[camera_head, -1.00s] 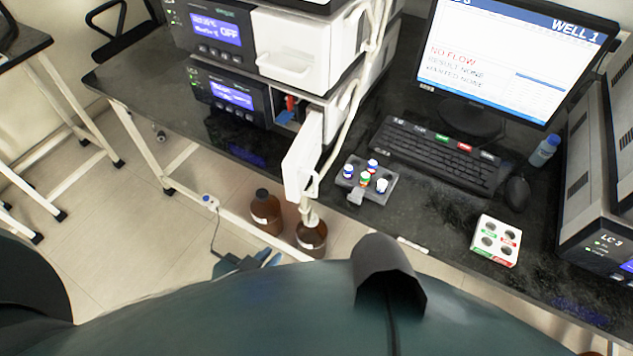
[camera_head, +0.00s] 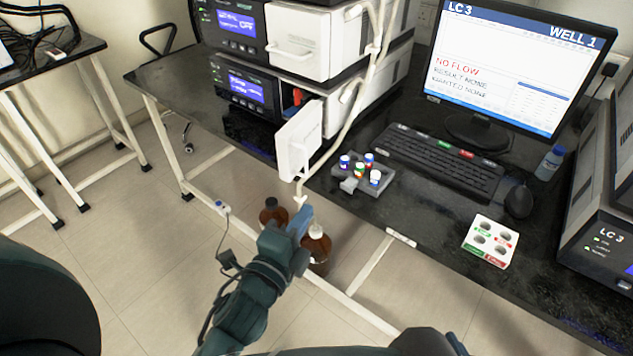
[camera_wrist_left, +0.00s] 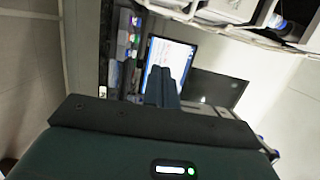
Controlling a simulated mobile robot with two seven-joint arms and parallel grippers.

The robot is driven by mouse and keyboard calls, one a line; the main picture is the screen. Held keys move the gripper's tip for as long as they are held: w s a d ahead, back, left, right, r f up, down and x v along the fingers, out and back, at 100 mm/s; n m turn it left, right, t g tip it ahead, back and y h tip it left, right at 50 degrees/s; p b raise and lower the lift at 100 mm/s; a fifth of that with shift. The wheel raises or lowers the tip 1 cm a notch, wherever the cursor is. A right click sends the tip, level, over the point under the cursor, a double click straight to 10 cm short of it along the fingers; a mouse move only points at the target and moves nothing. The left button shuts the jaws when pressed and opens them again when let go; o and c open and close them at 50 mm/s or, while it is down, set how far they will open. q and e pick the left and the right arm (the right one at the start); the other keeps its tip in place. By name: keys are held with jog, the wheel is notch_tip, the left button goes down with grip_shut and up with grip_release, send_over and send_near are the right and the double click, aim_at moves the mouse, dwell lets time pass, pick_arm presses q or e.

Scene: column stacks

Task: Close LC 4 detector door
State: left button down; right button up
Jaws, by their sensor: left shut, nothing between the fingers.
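The detector door (camera_head: 299,141) is a white panel. It stands open, swung out from the front of the lower instrument unit (camera_head: 240,88), with part of the opening showing red and blue behind it. No LC 4 label is readable on this stack. My left gripper (camera_head: 300,222) is shut and empty, with blue fingertips, below the door and over the bottles. It does not appear to touch the door. Its shut fingers also show in the left wrist view (camera_wrist_left: 162,88). My right gripper is not in view.
A pale tube hangs past the door to the brown bottles (camera_head: 318,244) below the bench edge. A grey vial rack (camera_head: 349,185), keyboard (camera_head: 440,160), monitor (camera_head: 515,60) and white holder (camera_head: 489,241) stand to the right. Another instrument marked LC 3 (camera_head: 600,235) is at far right.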

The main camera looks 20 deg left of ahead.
aim_at(307, 175)
pick_arm(q)
jog(key=w+a, duration=0.1)
jog(key=w, duration=0.2)
jog(key=w+a, duration=0.1)
jog(key=w, duration=0.3)
jog(key=w+p, duration=0.1)
jog(key=w, duration=0.2)
jog(key=shift+w+a, duration=0.4)
